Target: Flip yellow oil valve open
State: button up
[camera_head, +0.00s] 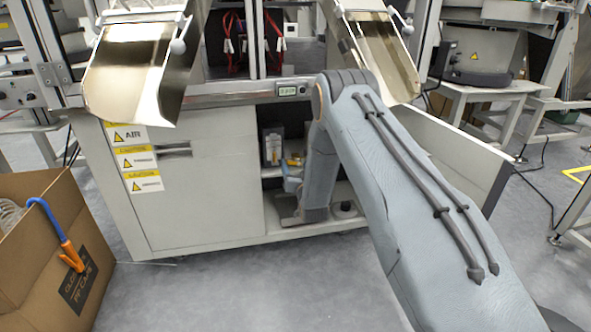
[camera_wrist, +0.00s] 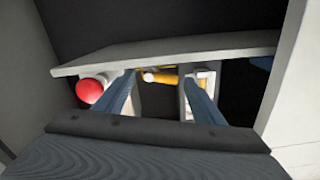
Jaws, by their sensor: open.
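The yellow valve (camera_wrist: 165,77) shows in the wrist view, partly hidden under a grey shelf edge, with a pale rounded end at its left. My gripper (camera_wrist: 160,87) is open, with one blue finger on each side of the yellow piece. Whether the fingers touch it cannot be told. In the head view my arm reaches into the open cabinet, and the gripper is not clear behind my own wrist. A small yellow part (camera_head: 293,161) shows there beside my arm; I cannot tell if it is the same valve.
A red round knob (camera_wrist: 90,90) sits left of my fingers. The grey shelf edge (camera_wrist: 170,52) crosses just above them. The cabinet's open door (camera_head: 450,150) stands to the right, near my arm. A cardboard box (camera_head: 40,250) stands at left. Floor in front is clear.

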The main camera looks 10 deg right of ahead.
jog(key=c, duration=0.7)
jog(key=shift+f+n+p, duration=0.25)
jog(key=shift+n+p, duration=0.25)
jog(key=shift+n, duration=1)
jog(key=shift+c, duration=0.2)
jog(key=o, duration=0.7)
jog(key=shift+o, duration=0.2)
jog(key=s+p, duration=0.2)
jog(key=s, duration=0.5)
jog(key=shift+s+p, duration=0.3)
jog(key=shift+s, duration=0.1)
